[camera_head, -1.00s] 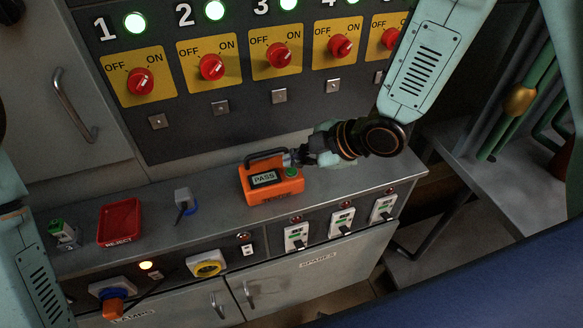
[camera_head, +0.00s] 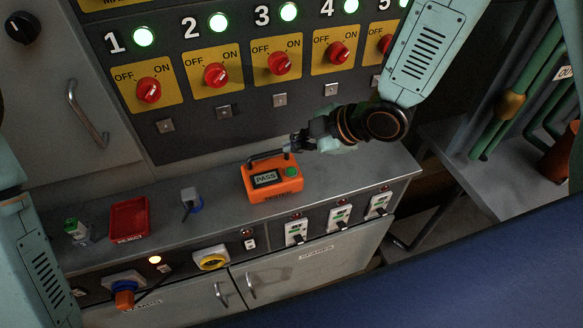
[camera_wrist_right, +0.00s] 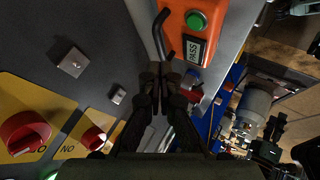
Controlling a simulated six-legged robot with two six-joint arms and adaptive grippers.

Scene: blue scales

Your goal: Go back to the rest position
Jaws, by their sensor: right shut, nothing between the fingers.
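An orange tester (camera_head: 273,184) with a black handle, a PASS display and a green button stands on the grey shelf. It also shows at the top of the right wrist view (camera_wrist_right: 196,32). My right gripper (camera_head: 291,146) is just above and behind the tester's right side, near the handle's right end. In the right wrist view its fingertips (camera_wrist_right: 155,80) are together and empty, close to the handle. I cannot tell whether they touch it. My left arm (camera_head: 38,262) comes in at the left edge; its gripper is out of view.
The panel with red knobs (camera_head: 216,75) rises behind the shelf (camera_head: 335,165). A red REJECT tray (camera_head: 129,218), a green-topped item (camera_head: 76,231) and a small grey-and-blue item (camera_head: 191,200) are on the shelf's left. Green pipes (camera_head: 500,95) stand at right. The shelf's right end is clear.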

